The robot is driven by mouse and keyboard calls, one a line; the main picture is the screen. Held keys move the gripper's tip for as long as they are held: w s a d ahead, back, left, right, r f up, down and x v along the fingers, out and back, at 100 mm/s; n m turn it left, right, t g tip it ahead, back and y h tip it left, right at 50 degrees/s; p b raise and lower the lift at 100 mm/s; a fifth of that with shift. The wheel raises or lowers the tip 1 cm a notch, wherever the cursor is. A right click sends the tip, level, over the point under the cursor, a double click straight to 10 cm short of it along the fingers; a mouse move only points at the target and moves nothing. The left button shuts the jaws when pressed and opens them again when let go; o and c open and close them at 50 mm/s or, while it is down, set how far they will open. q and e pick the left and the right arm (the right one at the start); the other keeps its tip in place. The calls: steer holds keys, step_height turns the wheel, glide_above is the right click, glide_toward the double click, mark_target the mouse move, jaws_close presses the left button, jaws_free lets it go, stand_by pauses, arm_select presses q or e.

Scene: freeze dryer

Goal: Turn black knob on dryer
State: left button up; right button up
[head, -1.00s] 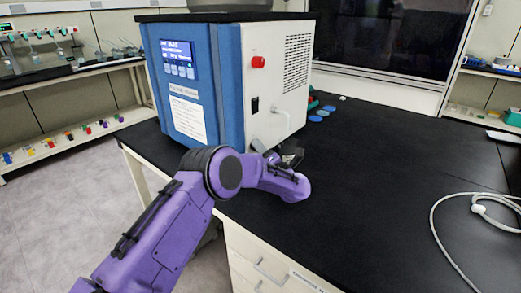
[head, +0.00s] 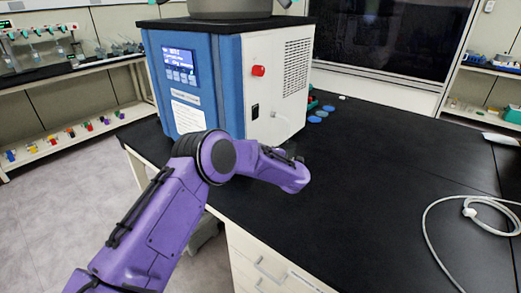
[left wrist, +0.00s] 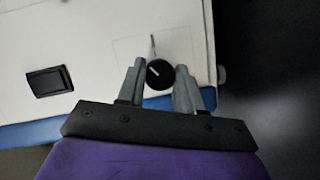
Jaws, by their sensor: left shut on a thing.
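The freeze dryer (head: 272,99) is a blue and white box standing on the black bench. The black knob (left wrist: 159,74) with a white pointer line is on its white panel in the left wrist view. My left gripper (left wrist: 160,67) has one grey finger on each side of the knob and is shut on it. The pointer line slants to the upper left. In the head view my purple left arm reaches to the dryer's lower right side, and the wrist hides the knob. My right gripper is not in view.
A black rocker switch (left wrist: 49,81) sits left of the knob. Higher on the side panel is a red knob (head: 258,71). Blue discs (head: 315,119) lie on the bench behind the wrist. A white hose (head: 427,220) lies at the right. The middle of the bench (head: 390,180) is clear.

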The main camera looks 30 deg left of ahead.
arm_select(q)
steer(key=shift+r+m+g+h+p, duration=0.1)
steer(key=shift+m+g+h+p, duration=0.2)
steer(key=shift+m+g+p, duration=0.7)
steer(key=shift+m+g+h+p, duration=0.3)
steer(key=shift+m+p, duration=0.15)
steer(key=shift+m, duration=1.05)
steer(key=o, duration=1)
steer(key=shift+o, duration=0.2)
steer(key=b+v, duration=0.2)
steer(key=v, duration=0.8)
steer(key=shift+d, duration=0.3)
